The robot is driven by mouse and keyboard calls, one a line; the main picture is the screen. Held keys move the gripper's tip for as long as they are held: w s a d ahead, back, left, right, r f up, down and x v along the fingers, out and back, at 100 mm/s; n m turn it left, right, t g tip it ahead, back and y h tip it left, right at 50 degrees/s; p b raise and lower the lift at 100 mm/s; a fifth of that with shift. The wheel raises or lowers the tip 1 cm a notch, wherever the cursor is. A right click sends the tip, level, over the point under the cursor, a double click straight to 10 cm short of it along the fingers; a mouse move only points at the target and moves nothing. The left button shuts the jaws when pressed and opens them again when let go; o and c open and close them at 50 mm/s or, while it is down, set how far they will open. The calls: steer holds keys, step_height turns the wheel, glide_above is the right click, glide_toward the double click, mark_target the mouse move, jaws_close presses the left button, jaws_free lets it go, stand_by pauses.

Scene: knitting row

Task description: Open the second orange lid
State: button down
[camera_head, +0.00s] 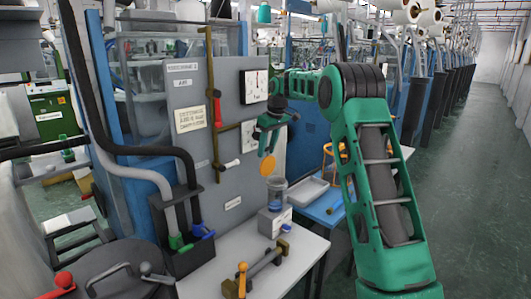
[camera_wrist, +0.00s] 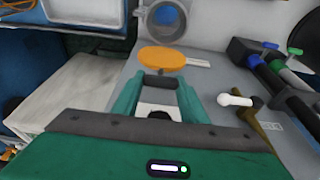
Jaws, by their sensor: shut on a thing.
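A round orange lid (camera_head: 267,168) shows in front of the grey upright panel (camera_head: 195,145), near its lower right. In the wrist view the orange lid (camera_wrist: 162,58) is a flat disc at the tips of my fingers, seen at a slant. What lies behind the lid is hidden. I see no other orange lid clearly.
A black holder (camera_head: 180,230) with hoses is further left. The white table (camera_head: 225,268) has some bare space.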

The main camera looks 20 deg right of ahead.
steer(key=shift+w+a+f, duration=0.15)
steer(key=shift+w+a, duration=0.1)
steer(key=shift+a, duration=0.05)
steer(key=c, duration=1.1)
jaws_free()
steer(key=shift+d, duration=0.1)
